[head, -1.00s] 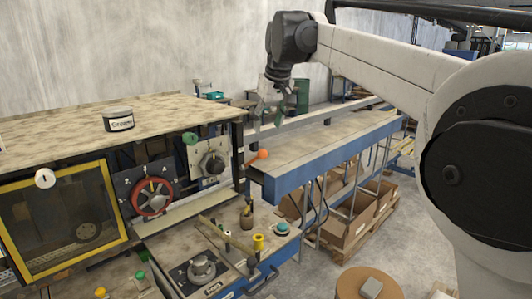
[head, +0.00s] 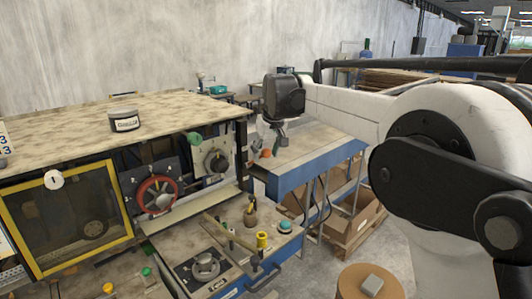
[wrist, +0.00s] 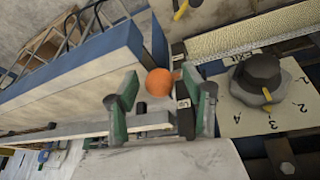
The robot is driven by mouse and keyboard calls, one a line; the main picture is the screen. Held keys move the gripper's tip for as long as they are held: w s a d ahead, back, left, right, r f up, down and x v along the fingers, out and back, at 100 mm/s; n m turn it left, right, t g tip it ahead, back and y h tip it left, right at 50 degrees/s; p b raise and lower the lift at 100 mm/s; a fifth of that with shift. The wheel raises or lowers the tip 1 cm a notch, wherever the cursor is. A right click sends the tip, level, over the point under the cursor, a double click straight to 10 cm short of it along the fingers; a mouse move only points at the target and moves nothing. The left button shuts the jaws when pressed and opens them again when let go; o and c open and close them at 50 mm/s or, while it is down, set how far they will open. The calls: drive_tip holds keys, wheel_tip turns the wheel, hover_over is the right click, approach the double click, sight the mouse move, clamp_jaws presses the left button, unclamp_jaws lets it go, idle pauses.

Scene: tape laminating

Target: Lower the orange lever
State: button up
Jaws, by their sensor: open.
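The orange lever's round orange knob (head: 266,153) is at the right end of the machine, beside the blue-sided conveyor. In the wrist view the orange knob (wrist: 159,82) lies between the two finger lines of my gripper (wrist: 162,98), with the green-and-grey fingers spread to either side. The fingers are open and no contact with the knob can be made out. In the head view my gripper (head: 272,139) points down just above the knob. Most of the lever's shaft is hidden.
A black dial (head: 215,162) on a white numbered plate and a green knob (head: 194,138) are left of the lever. The red handwheel (head: 155,195) is farther left. The blue-sided conveyor (head: 312,168) runs close beside my gripper. A tin (head: 124,121) stands on the machine top.

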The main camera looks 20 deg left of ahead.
drive_tip(key=shift+c, duration=0.4)
clamp_jaws()
